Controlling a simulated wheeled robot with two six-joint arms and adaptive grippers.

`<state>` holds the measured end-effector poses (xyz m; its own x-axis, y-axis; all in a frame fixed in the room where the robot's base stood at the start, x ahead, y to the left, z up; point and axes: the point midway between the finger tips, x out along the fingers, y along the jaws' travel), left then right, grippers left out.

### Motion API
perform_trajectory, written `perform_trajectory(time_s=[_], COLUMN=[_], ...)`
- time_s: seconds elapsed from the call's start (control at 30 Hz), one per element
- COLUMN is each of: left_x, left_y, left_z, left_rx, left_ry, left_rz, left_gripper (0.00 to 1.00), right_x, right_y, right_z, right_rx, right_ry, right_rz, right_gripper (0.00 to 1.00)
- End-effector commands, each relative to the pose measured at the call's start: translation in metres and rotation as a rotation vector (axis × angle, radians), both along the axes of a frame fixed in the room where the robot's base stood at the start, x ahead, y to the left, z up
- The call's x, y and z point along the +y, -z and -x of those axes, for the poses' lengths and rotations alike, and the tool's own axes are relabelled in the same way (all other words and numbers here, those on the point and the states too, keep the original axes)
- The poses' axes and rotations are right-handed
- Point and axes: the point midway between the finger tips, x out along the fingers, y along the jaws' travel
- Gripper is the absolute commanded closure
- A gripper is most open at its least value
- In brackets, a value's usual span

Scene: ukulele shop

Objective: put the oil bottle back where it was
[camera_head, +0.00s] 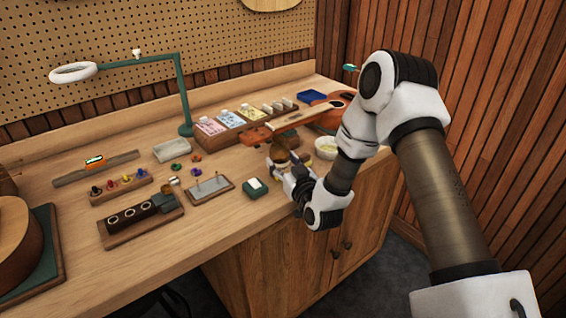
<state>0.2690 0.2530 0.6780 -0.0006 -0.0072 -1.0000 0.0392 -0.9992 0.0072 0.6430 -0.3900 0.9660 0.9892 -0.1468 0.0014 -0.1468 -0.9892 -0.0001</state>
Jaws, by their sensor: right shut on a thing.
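My right gripper (283,172) is over the workbench near its front edge, right of the middle. It is shut on a small brown, rounded thing (279,152), which seems to be the oil bottle. The fingers hide its lower part, so I cannot tell whether it touches the bench. My left gripper is not in view.
A ukulele (320,112) lies behind the gripper, and a pale bowl (326,148) stands right of it. A small green box (255,187) and a metal-topped tray (209,189) are to its left. A green lamp (183,95) rises at the back. The front-left bench is partly clear.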

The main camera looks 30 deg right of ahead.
Motion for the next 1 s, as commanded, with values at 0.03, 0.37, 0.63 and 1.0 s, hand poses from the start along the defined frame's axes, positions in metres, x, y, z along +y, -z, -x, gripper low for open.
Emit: perform_trajectory(time_s=[0.03,0.37,0.63,1.0], left_x=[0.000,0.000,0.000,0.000], left_y=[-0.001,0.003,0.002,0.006], left_z=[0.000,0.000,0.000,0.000], left_rx=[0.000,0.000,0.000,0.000], left_ry=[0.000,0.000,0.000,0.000], left_rz=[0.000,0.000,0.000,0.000], left_gripper=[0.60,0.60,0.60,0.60], right_x=[0.000,0.000,0.000,0.003], right_y=[0.003,0.008,0.007,0.007], right_z=[0.000,0.000,0.000,0.024], right_rx=[0.000,-0.002,-0.001,0.002], right_ry=[0.000,0.000,0.000,0.001], right_rz=[0.000,0.000,0.000,-0.004], right_gripper=[0.83,0.83,0.17,0.17])
